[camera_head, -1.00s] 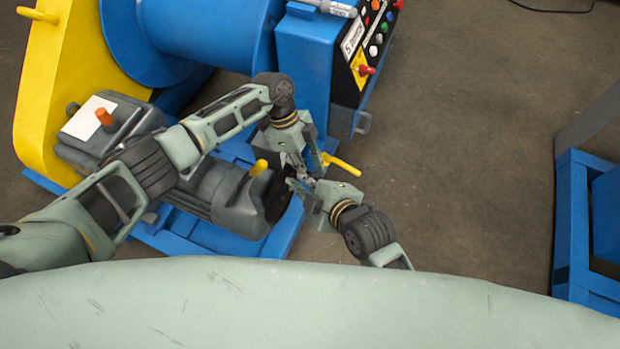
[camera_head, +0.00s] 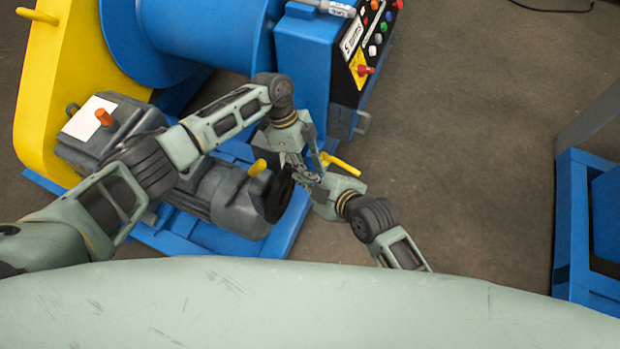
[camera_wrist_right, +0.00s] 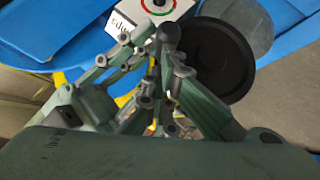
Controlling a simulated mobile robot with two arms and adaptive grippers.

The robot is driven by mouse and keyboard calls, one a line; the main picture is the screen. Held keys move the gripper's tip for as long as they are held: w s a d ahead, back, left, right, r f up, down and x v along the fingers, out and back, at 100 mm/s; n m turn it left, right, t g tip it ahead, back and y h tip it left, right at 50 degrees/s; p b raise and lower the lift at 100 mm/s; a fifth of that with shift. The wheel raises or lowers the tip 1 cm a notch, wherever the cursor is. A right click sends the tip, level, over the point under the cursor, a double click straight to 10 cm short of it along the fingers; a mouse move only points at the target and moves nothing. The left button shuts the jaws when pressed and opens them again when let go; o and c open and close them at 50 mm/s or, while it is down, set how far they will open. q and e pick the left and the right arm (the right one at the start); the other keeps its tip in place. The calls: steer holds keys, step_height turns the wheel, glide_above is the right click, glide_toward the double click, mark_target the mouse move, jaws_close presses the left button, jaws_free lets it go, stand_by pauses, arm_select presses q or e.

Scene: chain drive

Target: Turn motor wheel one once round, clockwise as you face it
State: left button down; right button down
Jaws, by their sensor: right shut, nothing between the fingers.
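The black motor wheel (camera_head: 278,196) sits on the right end of a dark grey motor (camera_head: 238,200) and faces right in the head view. In the right wrist view the wheel (camera_wrist_right: 228,55) is a black disc right of my fingers. My right gripper (camera_head: 307,180) is shut and empty, just right of the wheel; its fingertips also show in the wrist view (camera_wrist_right: 165,40). Whether it touches the wheel I cannot tell. My left gripper (camera_head: 296,164) hangs just above the wheel, close to my right fingers. Its fingers overlap other parts, so its opening is unclear.
A blue machine cabinet (camera_head: 305,60) with a button panel (camera_head: 370,45) stands behind, beside a large blue drum (camera_head: 205,35) and yellow guard (camera_head: 50,80). Yellow handles (camera_head: 342,164) jut out near the grippers. A blue frame (camera_head: 572,230) stands right; floor between is clear.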

arm_select(q)
steer(key=shift+d+r, duration=0.1)
steer(key=shift+r, duration=0.25)
steer(key=c, duration=1.6)
jaws_free()
steer(key=shift+o, duration=0.2)
steer(key=shift+s+f, duration=0.1)
